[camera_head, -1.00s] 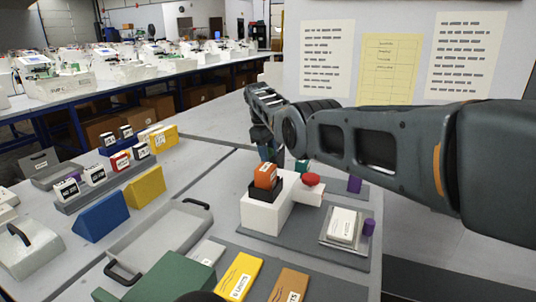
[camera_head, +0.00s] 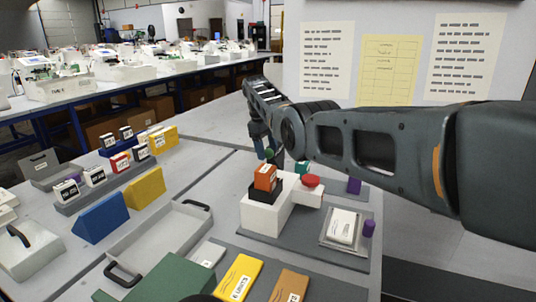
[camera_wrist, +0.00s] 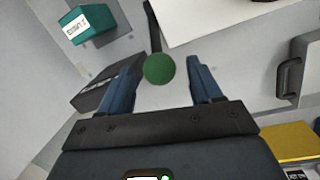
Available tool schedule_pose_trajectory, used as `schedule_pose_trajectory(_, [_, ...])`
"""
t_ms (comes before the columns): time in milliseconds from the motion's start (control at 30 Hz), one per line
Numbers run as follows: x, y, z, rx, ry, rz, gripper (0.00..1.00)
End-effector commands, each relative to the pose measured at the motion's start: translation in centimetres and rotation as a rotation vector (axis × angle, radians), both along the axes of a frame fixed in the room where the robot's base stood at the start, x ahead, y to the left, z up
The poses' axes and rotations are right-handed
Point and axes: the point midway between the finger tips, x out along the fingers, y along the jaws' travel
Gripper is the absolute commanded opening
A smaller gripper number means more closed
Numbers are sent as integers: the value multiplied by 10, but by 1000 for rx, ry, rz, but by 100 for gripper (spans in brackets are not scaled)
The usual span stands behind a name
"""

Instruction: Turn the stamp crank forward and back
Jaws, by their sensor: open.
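The stamp machine is a white block (camera_head: 262,216) on a grey base, with an orange block (camera_head: 265,178) in a black holder and a red button (camera_head: 310,181) on its right. Behind it is the crank's green ball knob (camera_head: 269,153). In the wrist view the green knob (camera_wrist: 159,69) sits on a dark crank arm (camera_wrist: 152,28), beside the white body (camera_wrist: 222,14). My gripper (camera_wrist: 163,72) is open, its blue fingers apart on either side of the knob in the picture. I see no clear contact. In the head view my arm reaches behind the machine.
A teal block (camera_wrist: 84,24) with a label stands near the left finger in the wrist view. A grey tray (camera_head: 150,252) with black handles lies left of the machine. A clear holder with a white card (camera_head: 342,226) and purple pieces are at right.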

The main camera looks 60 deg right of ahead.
Motion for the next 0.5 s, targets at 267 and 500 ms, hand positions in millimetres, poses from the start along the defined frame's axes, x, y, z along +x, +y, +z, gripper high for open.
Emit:
schedule_pose_trajectory(267, [6,5,41,-1,-1,0,64])
schedule_pose_trajectory(500, [7,6,50,0,1,1,64])
